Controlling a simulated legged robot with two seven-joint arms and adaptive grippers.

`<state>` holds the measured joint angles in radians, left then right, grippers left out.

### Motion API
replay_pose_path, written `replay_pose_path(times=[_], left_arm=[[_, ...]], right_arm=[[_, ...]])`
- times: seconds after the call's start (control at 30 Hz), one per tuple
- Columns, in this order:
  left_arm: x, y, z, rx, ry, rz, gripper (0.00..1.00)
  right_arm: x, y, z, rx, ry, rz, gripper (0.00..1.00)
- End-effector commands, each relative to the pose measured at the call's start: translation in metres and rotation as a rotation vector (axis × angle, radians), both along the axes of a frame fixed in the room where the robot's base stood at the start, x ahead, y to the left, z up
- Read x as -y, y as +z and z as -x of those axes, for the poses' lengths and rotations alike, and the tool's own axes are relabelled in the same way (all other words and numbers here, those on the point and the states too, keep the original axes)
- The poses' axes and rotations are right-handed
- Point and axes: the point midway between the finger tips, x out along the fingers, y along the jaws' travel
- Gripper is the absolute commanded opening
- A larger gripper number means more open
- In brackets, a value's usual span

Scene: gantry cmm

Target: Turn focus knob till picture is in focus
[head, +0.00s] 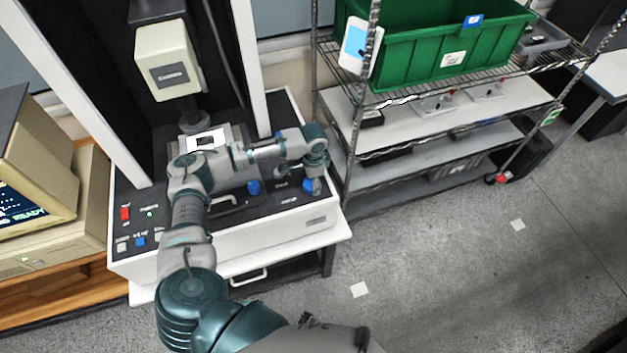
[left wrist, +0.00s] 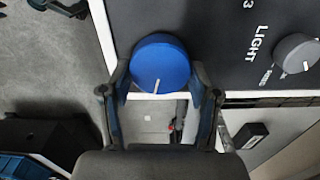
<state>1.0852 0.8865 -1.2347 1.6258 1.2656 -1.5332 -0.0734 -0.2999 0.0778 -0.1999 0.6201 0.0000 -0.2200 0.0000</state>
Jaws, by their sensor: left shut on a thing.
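A blue round knob (head: 308,185) sits at the right end of the machine's dark control panel (head: 230,212). My left gripper (head: 316,183) reaches down over it. In the left wrist view the same blue knob (left wrist: 161,60) lies between the two fingers of my left gripper (left wrist: 162,80), which is shut on it. A white pointer line shows on the knob's near edge. No focus label is readable. The monitor (head: 32,195) at the left edge shows only part of its dark screen, with the word READY; the picture's sharpness cannot be judged. My right gripper is out of view.
Another blue knob (head: 253,187) stands left of my gripper. A grey knob (left wrist: 296,53) beside the word LIGHT shows in the wrist view. A camera head (head: 170,62) hangs above the stage. A wire shelf with a green bin (head: 440,50) stands close on the right.

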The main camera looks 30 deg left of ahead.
Motion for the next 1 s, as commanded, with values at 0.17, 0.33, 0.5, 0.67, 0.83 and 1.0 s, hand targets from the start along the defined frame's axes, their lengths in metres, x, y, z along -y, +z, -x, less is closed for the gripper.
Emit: replay_pose_path(times=[0.17,0.33,0.5,0.67,0.83,1.0], left_arm=[[0.001,0.007,0.001,-0.003,-0.143,0.000,0.26],[0.001,0.006,0.001,-0.001,-0.292,0.000,0.26],[0.000,0.002,0.001,0.003,-0.354,-0.001,0.26],[0.000,0.001,0.000,0.004,-0.356,-0.002,0.26],[0.000,0.001,0.000,0.004,-0.355,-0.001,0.79],[0.000,0.001,0.001,0.002,-0.355,0.000,0.86]], right_arm=[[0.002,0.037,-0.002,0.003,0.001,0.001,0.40],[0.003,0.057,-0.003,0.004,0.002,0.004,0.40],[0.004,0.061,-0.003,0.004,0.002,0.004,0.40],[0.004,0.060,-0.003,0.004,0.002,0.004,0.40],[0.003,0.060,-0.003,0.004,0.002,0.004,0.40],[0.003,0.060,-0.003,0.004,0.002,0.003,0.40]])
